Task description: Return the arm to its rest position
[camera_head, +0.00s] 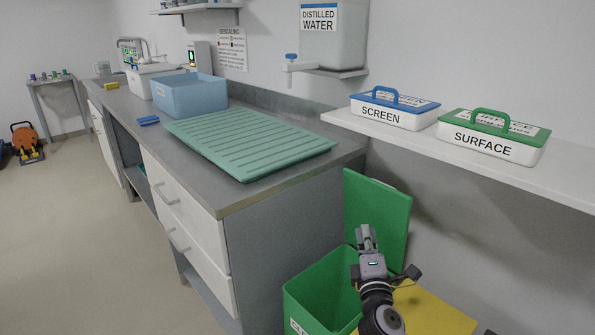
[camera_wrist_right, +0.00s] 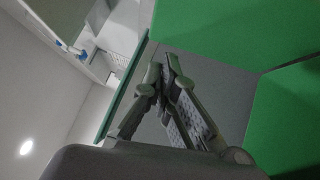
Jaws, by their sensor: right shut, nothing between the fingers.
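My right gripper (camera_head: 366,238) is in the lower right of the head view, above the open green bin (camera_head: 318,292) and in front of its raised green lid (camera_head: 377,217). Its fingers are shut with nothing between them. The right wrist view shows the closed fingertips (camera_wrist_right: 163,75) with green panels to the right of them. Most of the right arm behind the wrist is out of the picture. My left gripper is not in the head view.
A grey counter (camera_head: 285,185) with a green ribbed mat (camera_head: 250,143) and a blue tub (camera_head: 190,93) stands left of the bin. A shelf (camera_head: 560,187) holds the SCREEN box (camera_head: 394,112) and SURFACE box (camera_head: 490,140) above right. A yellow surface (camera_head: 435,312) lies beside the bin.

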